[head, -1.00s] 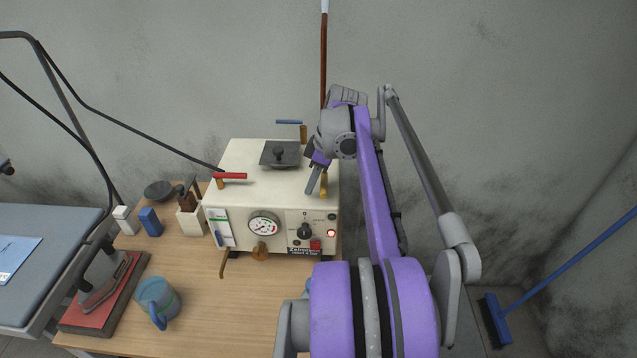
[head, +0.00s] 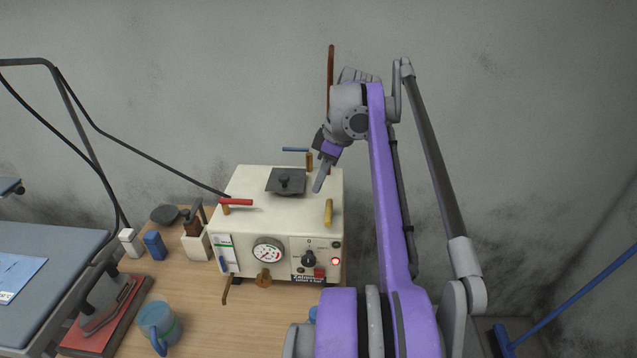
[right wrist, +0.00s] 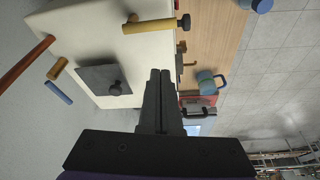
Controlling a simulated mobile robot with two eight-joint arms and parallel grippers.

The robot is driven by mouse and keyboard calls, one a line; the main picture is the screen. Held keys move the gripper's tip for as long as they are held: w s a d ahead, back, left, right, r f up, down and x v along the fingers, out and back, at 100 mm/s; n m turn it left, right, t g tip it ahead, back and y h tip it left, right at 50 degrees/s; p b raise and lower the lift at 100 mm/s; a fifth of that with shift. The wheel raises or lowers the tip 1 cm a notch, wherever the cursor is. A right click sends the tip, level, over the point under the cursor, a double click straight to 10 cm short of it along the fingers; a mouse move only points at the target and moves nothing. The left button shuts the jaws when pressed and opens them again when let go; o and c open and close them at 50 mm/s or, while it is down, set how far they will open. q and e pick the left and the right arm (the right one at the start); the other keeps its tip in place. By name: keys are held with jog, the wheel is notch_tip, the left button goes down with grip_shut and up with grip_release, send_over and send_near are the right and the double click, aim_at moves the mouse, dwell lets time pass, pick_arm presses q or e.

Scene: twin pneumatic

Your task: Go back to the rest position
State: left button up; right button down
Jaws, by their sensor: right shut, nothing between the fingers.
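My right gripper (head: 318,184) is shut and empty. In the head view it points down over the right part of the cream-coloured machine (head: 235,192), clear of its yellow handle. Its closed fingers also show in the right wrist view (right wrist: 160,78). The front has a gauge, a knob and a lit red lamp (head: 336,261). My left gripper is not in view.
The wooden table (head: 215,320) holds a blue mug (head: 155,322), an iron (head: 100,300) on a red pad, and small blue and white containers. A grey padded board (head: 45,250) stands at left. A blue broom (head: 500,340) is at lower right. Walls stand behind and right.

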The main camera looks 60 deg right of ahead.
dwell(0.3)
jog(key=w+a+f, duration=0.2)
jog(key=a+f, duration=0.3)
jog(key=a, duration=0.4)
jog(key=w+a+f+m+h, duration=0.1)
jog(key=w+a+f, duration=0.3)
jog(key=a, duration=0.5)
jog(key=w+a+f, duration=0.1)
jog(key=a+f, duration=0.5)
jog(key=a, duration=0.4)
jog(key=s+a+f+m+t, duration=0.1)
jog(key=s+a+f+t, duration=0.1)
jog(key=s+a+f, duration=0.2)
jog(key=a+f, duration=0.3)
jog(key=a, duration=0.3)
jog(key=shift+f, duration=0.4)
jog(key=shift+d, duration=0.15)
